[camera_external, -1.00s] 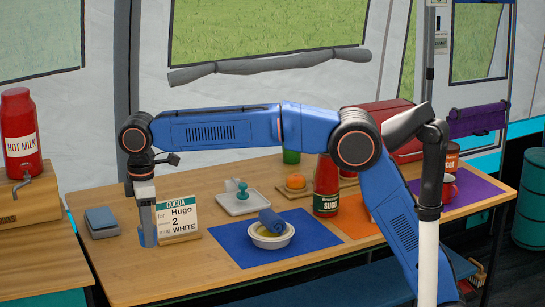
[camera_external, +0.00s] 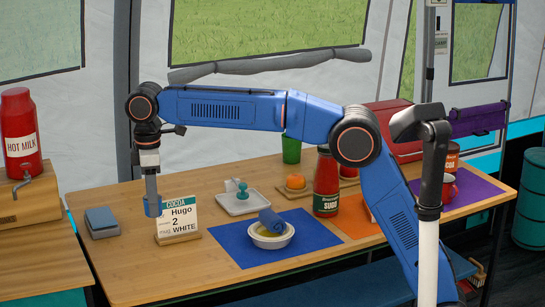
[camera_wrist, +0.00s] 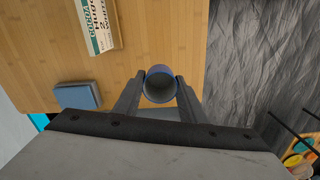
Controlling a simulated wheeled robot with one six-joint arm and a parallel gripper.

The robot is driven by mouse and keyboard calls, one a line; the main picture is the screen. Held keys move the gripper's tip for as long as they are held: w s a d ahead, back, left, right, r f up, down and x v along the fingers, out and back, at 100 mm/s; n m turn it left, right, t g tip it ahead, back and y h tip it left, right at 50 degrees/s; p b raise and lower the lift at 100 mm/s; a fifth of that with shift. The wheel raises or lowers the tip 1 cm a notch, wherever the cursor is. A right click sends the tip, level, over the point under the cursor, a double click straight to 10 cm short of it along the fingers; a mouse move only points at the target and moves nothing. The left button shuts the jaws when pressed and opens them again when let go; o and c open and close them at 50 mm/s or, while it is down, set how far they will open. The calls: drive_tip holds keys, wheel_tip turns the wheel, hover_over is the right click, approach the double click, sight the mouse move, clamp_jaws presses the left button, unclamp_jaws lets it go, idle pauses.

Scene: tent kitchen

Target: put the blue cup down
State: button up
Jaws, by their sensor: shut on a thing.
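The blue cup (camera_external: 153,206) is small and hangs below my gripper (camera_external: 151,190), which is shut on it. It is held upright above the table, left of the cocoa order card (camera_external: 178,218). In the wrist view the cup (camera_wrist: 159,86) sits between the two fingers, and I look down into its open top. Its inside looks dark and grey, and I cannot tell whether it holds anything. The wooden table (camera_external: 130,262) has bare room below and in front of the cup.
A blue-grey block (camera_external: 102,222) lies to the left of the card. A white bowl (camera_external: 270,239) with a blue roll on it stands on the blue mat (camera_external: 228,250). A white tray (camera_external: 240,204) and a red sugar bottle (camera_external: 326,187) stand further right.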

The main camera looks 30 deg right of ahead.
drive_tip(key=w+d+m, duration=0.3)
drive_tip(key=w+d, duration=0.5)
drive_tip(key=d, duration=0.7)
drive_tip(key=w+d+m, duration=0.2)
drive_tip(key=w+d, duration=0.6)
drive_tip(key=d, duration=0.7)
drive_tip(key=w+d+m, duration=0.3)
drive_tip(key=w+d, duration=0.5)
drive_tip(key=d, duration=0.6)
drive_tip(key=s+d+m, duration=0.2)
drive_tip(key=s+d, duration=0.1)
drive_tip(key=d, duration=1.1)
drive_tip(key=s+d+m, duration=0.3)
drive_tip(key=s+d, duration=0.1)
drive_tip(key=d, duration=1)
drive_tip(key=s+d+m, duration=0.2)
drive_tip(key=s+d, duration=0.1)
drive_tip(key=d, duration=1.2)
wheel_tip(320, 180, down, 11)
drive_tip(key=shift+a+r, duration=0.1)
drive_tip(key=shift+f, duration=2.15)
drive_tip(key=shift+f, duration=0.15)
